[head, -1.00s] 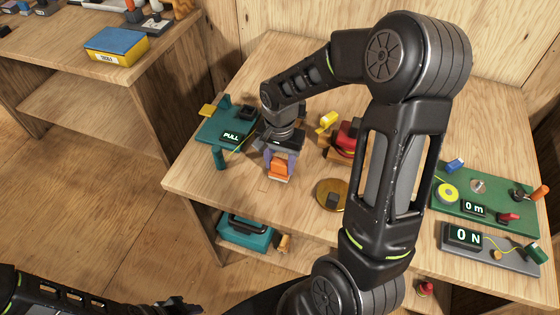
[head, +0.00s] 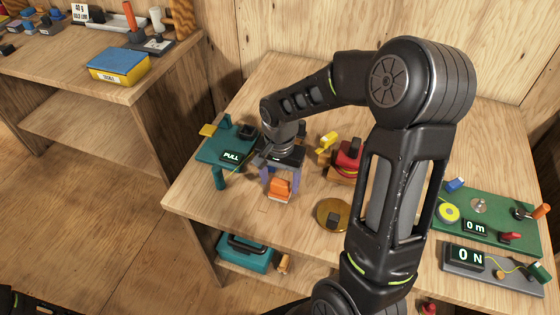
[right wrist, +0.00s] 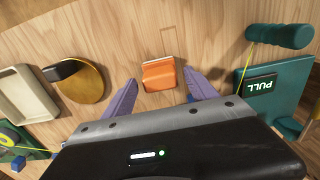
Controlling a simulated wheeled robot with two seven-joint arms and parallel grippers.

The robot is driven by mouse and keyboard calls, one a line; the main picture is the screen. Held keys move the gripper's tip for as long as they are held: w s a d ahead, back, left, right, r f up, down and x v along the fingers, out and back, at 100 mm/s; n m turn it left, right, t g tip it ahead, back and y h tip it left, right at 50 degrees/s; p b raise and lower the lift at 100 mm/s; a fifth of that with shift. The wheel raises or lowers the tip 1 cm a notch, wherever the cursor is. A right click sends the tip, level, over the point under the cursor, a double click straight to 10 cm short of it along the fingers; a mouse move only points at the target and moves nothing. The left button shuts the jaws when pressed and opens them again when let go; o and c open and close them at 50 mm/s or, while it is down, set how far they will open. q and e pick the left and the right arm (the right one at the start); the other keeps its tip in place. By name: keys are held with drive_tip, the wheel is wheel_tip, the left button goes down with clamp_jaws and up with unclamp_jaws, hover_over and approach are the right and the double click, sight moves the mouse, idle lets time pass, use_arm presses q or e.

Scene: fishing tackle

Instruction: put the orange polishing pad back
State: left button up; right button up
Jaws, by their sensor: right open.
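The orange polishing pad (head: 280,190) sits near the front left of the bench. It also shows in the right wrist view (right wrist: 159,75), at the near end of a thin outlined rectangle (right wrist: 167,41) on the wood. My right gripper (head: 281,182) is open, its two purple fingers on either side of the pad. In the right wrist view the fingertips (right wrist: 160,82) stand apart from the pad, with a gap on each side. Whether the pad lies fully flat I cannot tell. My left gripper is out of view.
A teal PULL stand (head: 231,156) is close on the gripper's left. A brass disc (head: 333,215) with a dark block is to the right, a red and yellow item (head: 347,160) behind it.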

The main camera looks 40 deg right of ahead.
sight(280, 182)
wheel_tip(280, 182, up, 11)
drive_tip(key=shift+b, duration=0.3)
drive_tip(key=shift+a+f, duration=0.1)
drive_tip(key=shift+f, duration=0.05)
idle(0.5)
